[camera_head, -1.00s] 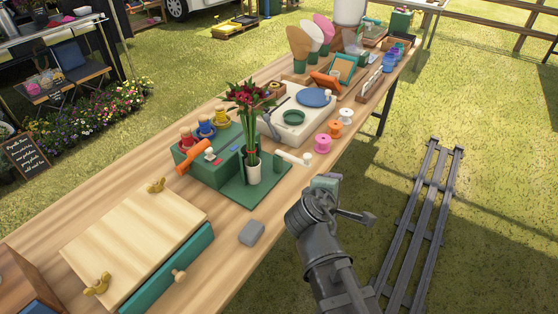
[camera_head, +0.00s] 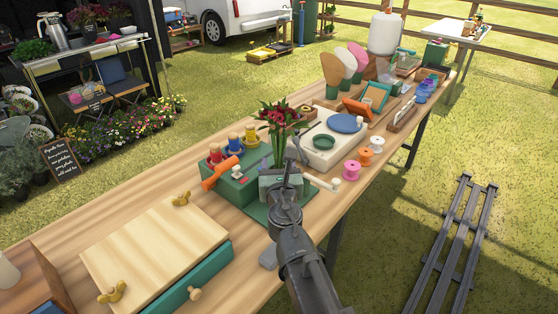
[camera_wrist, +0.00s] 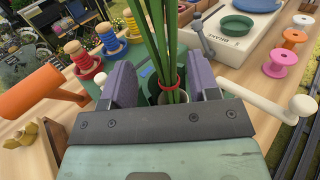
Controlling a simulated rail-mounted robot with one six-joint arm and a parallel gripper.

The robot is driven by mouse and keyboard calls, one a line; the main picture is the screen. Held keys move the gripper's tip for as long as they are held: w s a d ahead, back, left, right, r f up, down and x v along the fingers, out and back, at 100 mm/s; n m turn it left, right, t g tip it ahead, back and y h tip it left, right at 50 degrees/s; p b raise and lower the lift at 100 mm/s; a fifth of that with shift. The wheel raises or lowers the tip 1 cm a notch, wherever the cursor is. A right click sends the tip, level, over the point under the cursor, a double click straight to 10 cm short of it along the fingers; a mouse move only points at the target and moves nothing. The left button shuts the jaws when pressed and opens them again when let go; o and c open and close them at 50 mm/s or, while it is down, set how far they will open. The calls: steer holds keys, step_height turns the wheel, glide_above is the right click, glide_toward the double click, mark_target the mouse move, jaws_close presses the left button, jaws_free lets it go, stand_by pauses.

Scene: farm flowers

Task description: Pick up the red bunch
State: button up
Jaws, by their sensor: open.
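The red bunch (camera_head: 279,117) has dark red flowers and green leaves on long green stems. It stands upright by the green block on the green board (camera_head: 256,212). In the wrist view its stems (camera_wrist: 160,45) rise between my two purple-grey fingers, with a red band (camera_wrist: 168,85) low around them. My gripper (camera_wrist: 163,85) is open, one finger on each side of the stems, with gaps visible. In the head view my gripper (camera_head: 281,182) covers the lower stems and their white holder. The flower heads are out of the wrist view.
An orange-handled tool (camera_head: 220,172) and red, blue and yellow spools (camera_head: 234,142) sit on the green block at left. A white scale-like device (camera_head: 322,150) stands behind. A white-knobbed rod (camera_wrist: 299,105) is close at right. A wooden press (camera_head: 150,250) lies front left.

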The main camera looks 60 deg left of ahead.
mark_target(278, 156)
steer(key=x, duration=0.5)
steer(key=shift+w+f+b, duration=0.25)
steer(key=shift+f+b, duration=0.1)
steer(key=shift+f, duration=0.05)
steer(key=shift+d, duration=0.1)
jaws_close()
